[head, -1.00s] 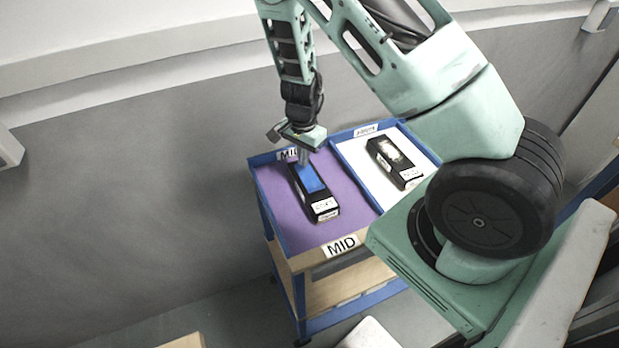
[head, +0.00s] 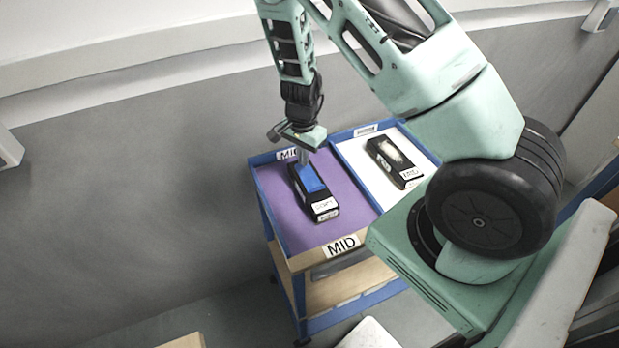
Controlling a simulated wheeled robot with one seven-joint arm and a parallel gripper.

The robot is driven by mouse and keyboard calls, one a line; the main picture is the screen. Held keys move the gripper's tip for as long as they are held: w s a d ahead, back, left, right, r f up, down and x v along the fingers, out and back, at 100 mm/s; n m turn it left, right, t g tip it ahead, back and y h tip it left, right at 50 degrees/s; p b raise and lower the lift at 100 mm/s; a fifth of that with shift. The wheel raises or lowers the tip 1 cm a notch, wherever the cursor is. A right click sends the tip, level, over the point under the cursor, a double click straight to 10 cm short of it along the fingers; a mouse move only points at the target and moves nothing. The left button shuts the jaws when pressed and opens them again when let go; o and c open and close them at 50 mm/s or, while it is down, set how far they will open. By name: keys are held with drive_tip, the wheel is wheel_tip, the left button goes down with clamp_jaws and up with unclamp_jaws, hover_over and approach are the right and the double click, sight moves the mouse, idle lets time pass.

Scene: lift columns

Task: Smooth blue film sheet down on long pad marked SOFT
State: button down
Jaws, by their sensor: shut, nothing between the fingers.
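The long black pad with a white end label (head: 325,208) lies on the purple left section of the cart top; its label appears to read SOFT, though it is small. The blue film sheet (head: 312,180) lies along the pad's upper face, toward its far end. My gripper (head: 304,160) points down at the far end of the film. It is shut with nothing in it. Its fingertips are at or just above the film; I cannot tell whether they touch. The far end of the pad is partly hidden behind my gripper.
A second black pad (head: 397,163) with a pale patch on top and an end label lies on the white right section. A blue rim (head: 351,177) divides the two sections. A MID sign (head: 341,246) is on the cart's front edge. Purple surface is clear on both sides of the first pad.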

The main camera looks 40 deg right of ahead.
sight(303, 169)
drive_tip(key=shift+f, duration=0.15)
drive_tip(key=shift+f+b, duration=0.65)
idle(1.2)
wheel_tip(303, 169, up, 8)
drive_tip(key=p, duration=0.7)
drive_tip(key=shift+r, duration=0.25)
drive_tip(key=shift+a, duration=0.1)
idle(0.7)
